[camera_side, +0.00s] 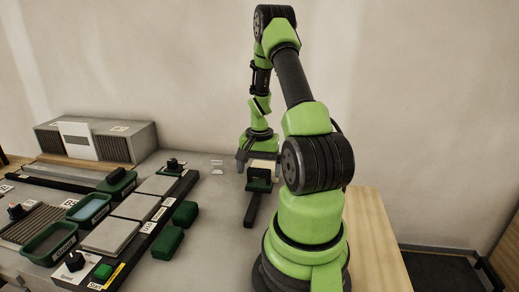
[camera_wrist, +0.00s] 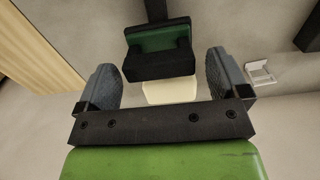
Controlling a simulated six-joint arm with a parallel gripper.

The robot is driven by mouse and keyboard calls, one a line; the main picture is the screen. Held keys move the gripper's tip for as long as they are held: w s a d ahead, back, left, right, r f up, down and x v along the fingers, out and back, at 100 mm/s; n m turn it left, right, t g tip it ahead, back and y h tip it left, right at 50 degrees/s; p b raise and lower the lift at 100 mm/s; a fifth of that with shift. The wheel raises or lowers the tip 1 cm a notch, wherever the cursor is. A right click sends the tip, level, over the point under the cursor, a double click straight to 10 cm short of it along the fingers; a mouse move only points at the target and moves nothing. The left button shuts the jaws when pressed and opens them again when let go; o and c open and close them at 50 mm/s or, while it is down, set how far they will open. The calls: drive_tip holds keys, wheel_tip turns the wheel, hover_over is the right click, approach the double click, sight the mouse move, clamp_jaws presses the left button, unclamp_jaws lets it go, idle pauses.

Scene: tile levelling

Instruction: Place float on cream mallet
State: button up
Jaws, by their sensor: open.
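My gripper (camera_side: 259,167) is open, pointing down at the far middle of the work surface. The float (camera_side: 258,182), dark green with a black grip, is between and just beyond the finger ends; it also shows in the wrist view (camera_wrist: 158,62), with gaps to both fingers. The cream mallet's pale head (camera_side: 263,164) shows behind the float, and in the wrist view its cream part (camera_wrist: 171,91) shows beneath the black grip. A black handle (camera_side: 251,212) runs toward the camera. The float appears to rest on the mallet; their contact is hidden.
Two green blocks (camera_side: 185,213) lie left of the handle. A dark-framed station with grey tiles (camera_side: 110,236), green tubs (camera_side: 49,243) and knobs fills the left. A small white piece (camera_side: 217,167) lies near my gripper. A grey vented box (camera_side: 98,140) stands behind.

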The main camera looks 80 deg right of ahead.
wheel_tip(320, 180, up, 11)
drive_tip(key=w+a+r+n+t+h, duration=0.1)
drive_tip(key=w+a+r+n, duration=0.2)
drive_tip(key=w+a+r, duration=0.25)
drive_tip(key=w+a+r+n+t, duration=0.2)
drive_tip(key=a+r+n, duration=0.2)
drive_tip(key=a, duration=0.6)
drive_tip(key=s+a+r+n+t+y, duration=0.1)
drive_tip(key=s+a+n+t, duration=0.1)
drive_tip(key=a, duration=0.5)
drive_tip(key=s+a+r+n+t+y, duration=0.2)
drive_tip(key=s+a+n, duration=0.2)
drive_tip(key=a, duration=0.3)
drive_tip(key=shift+n, duration=0.5)
